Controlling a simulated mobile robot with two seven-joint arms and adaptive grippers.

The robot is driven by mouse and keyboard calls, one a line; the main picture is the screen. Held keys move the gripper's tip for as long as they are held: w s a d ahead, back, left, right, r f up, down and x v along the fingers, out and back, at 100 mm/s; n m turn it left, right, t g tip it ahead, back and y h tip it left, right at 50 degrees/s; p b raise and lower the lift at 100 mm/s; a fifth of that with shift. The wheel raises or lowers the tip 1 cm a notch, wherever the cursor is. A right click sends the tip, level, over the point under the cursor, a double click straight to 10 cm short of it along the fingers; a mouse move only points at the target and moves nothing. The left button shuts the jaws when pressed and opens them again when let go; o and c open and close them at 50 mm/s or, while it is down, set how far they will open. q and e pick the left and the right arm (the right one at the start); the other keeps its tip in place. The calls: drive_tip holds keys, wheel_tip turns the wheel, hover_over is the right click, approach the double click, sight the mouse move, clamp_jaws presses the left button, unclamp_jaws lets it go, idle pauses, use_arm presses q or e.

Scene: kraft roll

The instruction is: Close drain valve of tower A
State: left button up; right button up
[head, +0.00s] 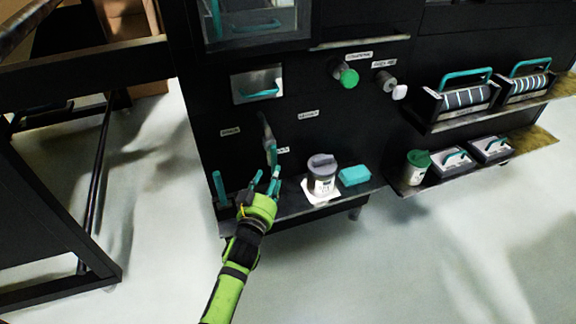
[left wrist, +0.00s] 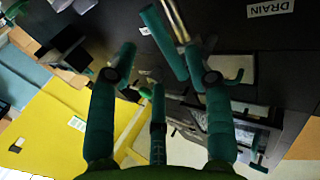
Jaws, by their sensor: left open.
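The drain valve handle (left wrist: 164,43) is a teal lever beside a brass-coloured stem, close to the DRAIN label (left wrist: 270,8) in the left wrist view. My left gripper (left wrist: 160,62) is open, with its teal fingers on either side of the handle's near end. I cannot tell whether they touch it. In the head view my left gripper (head: 266,180) is low in front of the black tower. There the handle is hard to separate from the teal fingers. My right gripper is not in view.
A grey-lidded cup (head: 322,176) and a teal block (head: 355,176) stand on the low ledge right of my gripper. A teal upright piece (head: 219,188) stands to its left. A green knob (head: 348,77) is higher up. The floor in front is clear.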

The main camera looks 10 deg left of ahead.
sight(276, 164)
use_arm(q)
drive_tip(key=shift+w+a+b, duration=0.1)
drive_tip(key=shift+w+b, duration=0.55)
drive_tip(key=shift+w, duration=2.5)
clamp_jaws()
